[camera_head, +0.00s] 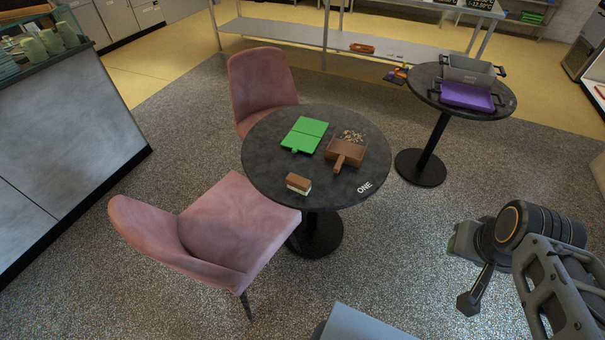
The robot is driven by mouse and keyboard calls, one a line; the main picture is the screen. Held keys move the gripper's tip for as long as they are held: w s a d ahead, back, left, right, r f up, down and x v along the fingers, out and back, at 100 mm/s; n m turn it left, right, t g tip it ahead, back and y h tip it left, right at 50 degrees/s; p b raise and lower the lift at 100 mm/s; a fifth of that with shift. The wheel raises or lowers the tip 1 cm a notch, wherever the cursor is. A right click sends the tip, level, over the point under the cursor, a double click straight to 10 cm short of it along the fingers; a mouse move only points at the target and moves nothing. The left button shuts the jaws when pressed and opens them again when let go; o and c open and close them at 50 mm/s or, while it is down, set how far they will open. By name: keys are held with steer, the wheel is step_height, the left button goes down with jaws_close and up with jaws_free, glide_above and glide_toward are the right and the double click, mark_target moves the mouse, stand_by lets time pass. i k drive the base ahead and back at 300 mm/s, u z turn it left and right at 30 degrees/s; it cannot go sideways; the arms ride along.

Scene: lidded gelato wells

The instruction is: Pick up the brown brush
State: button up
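The brown brush (298,183) lies on the round dark table (262,165) marked "ONE", near its front left edge. It is a brown block with a pale cream layer underneath, likely the bristles. My arm is at the lower right, well apart from the table and the brush. The end of my arm (469,300) shows only in part, and I cannot make out whether its fingers are open or shut. Nothing is seen held there.
A brown dustpan (346,152) with a handle and small crumbs (351,136) behind it, and a green board (305,135), share the table. Pink chairs (225,225) (262,85) stand left and behind. A second table (425,85) holds grey and purple trays (467,97).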

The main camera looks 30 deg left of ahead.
mark_target(296, 183)
steer(key=i, duration=1.25)
steer(key=u, duration=3.35)
